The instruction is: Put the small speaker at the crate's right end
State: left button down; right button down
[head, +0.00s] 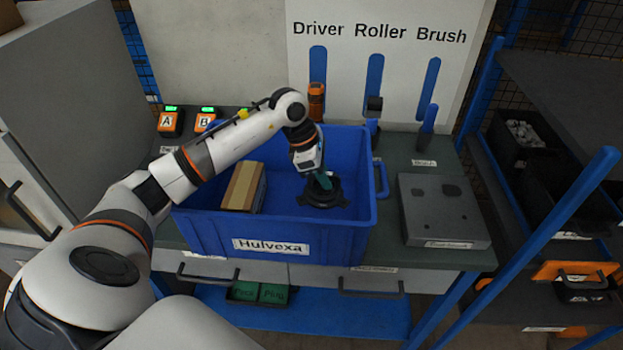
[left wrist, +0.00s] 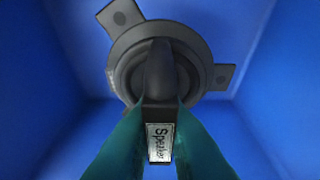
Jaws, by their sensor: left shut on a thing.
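The small speaker (head: 322,192) is a round black unit with flat mounting tabs. It is inside the blue crate (head: 335,238) labelled Hulvexa, toward the crate's right end. My left gripper (head: 321,177) reaches down into the crate and is shut on the speaker. In the left wrist view the teal fingers (left wrist: 160,110) close on the raised grip of the speaker (left wrist: 121,62), above its Speaker label. I cannot tell whether the speaker touches the crate floor. My right gripper is not in view.
A cardboard box (head: 243,187) stands at the crate's left end. A grey case (head: 440,211) lies on the bench right of the crate. The crate's middle floor is clear.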

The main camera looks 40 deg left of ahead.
aim_at(320, 189)
pick_arm(q)
jog(key=shift+s+f, duration=0.1)
jog(key=shift+f, duration=0.7)
notch_tip(320, 189, down, 4)
jog(key=shift+r+p, duration=0.1)
jog(key=shift+p, duration=0.55)
jog(key=shift+f+b, duration=0.25)
jog(key=shift+b, duration=0.05)
jog(key=c, duration=1.5)
grip_release()
jog(key=shift+o, duration=0.2)
jog(key=shift+r, duration=0.1)
